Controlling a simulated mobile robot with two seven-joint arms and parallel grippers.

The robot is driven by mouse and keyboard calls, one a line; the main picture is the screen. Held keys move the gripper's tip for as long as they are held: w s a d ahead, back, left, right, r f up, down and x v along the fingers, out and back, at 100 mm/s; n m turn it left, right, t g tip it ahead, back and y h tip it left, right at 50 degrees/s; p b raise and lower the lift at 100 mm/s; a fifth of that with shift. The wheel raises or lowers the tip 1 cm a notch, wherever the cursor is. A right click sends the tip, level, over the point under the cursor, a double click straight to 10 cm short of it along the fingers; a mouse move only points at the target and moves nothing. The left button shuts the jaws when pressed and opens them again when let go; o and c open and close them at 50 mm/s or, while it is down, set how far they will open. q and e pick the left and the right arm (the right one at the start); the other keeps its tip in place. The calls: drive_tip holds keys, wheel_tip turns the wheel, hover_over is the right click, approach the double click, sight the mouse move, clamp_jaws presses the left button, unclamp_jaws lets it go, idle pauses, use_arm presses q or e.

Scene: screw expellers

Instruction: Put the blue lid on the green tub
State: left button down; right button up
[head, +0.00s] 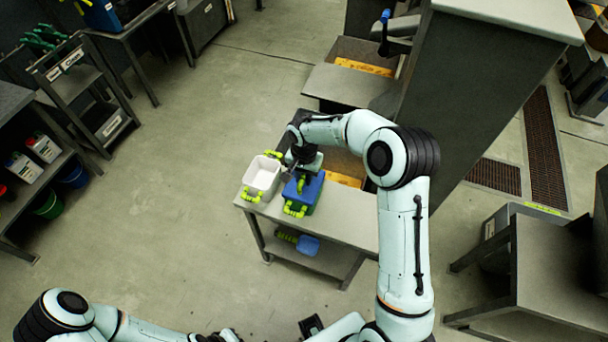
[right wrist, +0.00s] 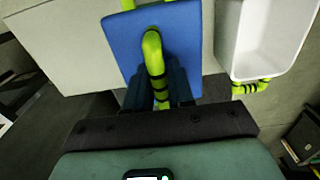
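A blue lid (head: 313,186) with lime-green handles is on the near part of the grey bench, under my right gripper (head: 299,178). In the right wrist view the blue lid (right wrist: 190,38) has a lime handle (right wrist: 154,60) passing between the dark fingers of my right gripper (right wrist: 161,88), which look closed on it. What lies under the lid is hidden. An open white tub (head: 263,176) with lime-green handles stands just left of it; it also shows in the right wrist view (right wrist: 265,40). No plainly green tub shows on the bench.
A lower shelf (head: 322,262) under the bench holds another blue piece (head: 308,245) with a green handle. A tall grey cabinet (head: 480,90) stands behind at the right. A shelf at left holds a green bucket (head: 48,206). The floor left of the bench is clear.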

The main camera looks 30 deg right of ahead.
sight(304, 175)
drive_tip(key=shift+o, duration=1.4)
drive_tip(key=shift+r, duration=0.25)
use_arm(q)
drive_tip(key=shift+w+r+p, duration=0.65)
drive_tip(key=shift+r+p, duration=0.05)
drive_tip(key=shift+r, duration=0.2)
use_arm(e)
wheel_tip(304, 175, up, 13)
drive_tip(key=shift+f, duration=0.2)
